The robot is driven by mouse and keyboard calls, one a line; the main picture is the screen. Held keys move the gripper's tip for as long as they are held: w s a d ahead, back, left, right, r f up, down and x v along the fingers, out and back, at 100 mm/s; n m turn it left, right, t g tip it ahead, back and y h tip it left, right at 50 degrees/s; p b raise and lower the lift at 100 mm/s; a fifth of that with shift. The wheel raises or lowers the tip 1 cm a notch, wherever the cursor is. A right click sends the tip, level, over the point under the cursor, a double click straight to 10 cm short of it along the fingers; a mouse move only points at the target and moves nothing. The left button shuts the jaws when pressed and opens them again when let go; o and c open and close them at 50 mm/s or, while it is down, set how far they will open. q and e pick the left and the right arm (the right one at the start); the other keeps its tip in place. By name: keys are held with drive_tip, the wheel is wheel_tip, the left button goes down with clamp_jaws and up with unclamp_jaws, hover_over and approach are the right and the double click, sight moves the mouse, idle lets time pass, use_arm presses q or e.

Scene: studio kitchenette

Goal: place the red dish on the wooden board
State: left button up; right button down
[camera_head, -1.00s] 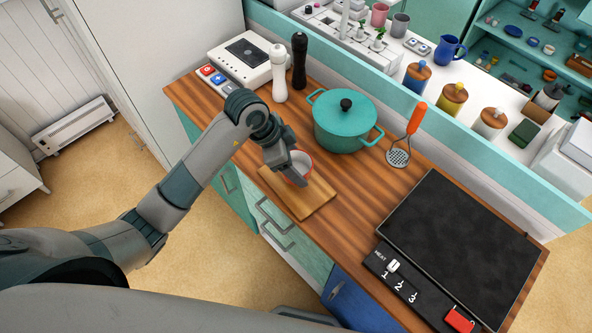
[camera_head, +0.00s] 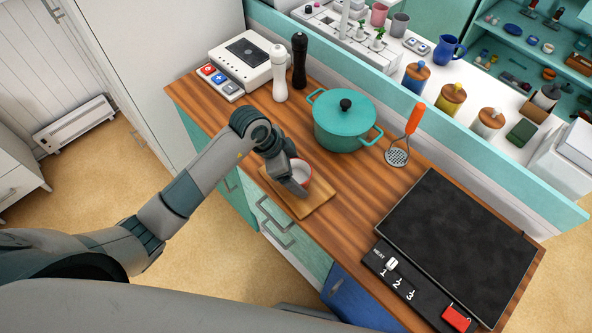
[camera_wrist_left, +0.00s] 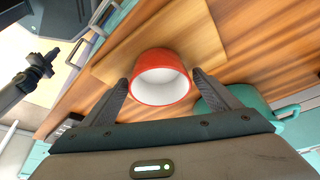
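The red dish (camera_wrist_left: 160,78), red outside and white inside, sits between the fingers of my left gripper (camera_wrist_left: 160,82) in the left wrist view. It also shows in the head view (camera_head: 304,171), partly hidden by the gripper. The board also shows in the left wrist view (camera_wrist_left: 207,38). The two fingers stand on either side of the dish with what look like narrow gaps, so the gripper looks open around it.
A teal pot (camera_head: 344,124) stands behind the board, close to the gripper. A black hob (camera_head: 459,248) fills the right of the counter. White and black mills (camera_head: 279,76) stand at the back left.

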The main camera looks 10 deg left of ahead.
use_arm(q)
drive_tip(key=shift+r, duration=0.2)
drive_tip(key=shift+s+a+r, duration=0.1)
drive_tip(key=shift+a+r, duration=0.15)
drive_tip(key=shift+r, duration=0.4)
drive_tip(key=b+v, duration=0.2)
drive_tip(key=v, duration=0.8)
drive_tip(key=shift+r, duration=0.2)
drive_tip(key=shift+s, duration=0.1)
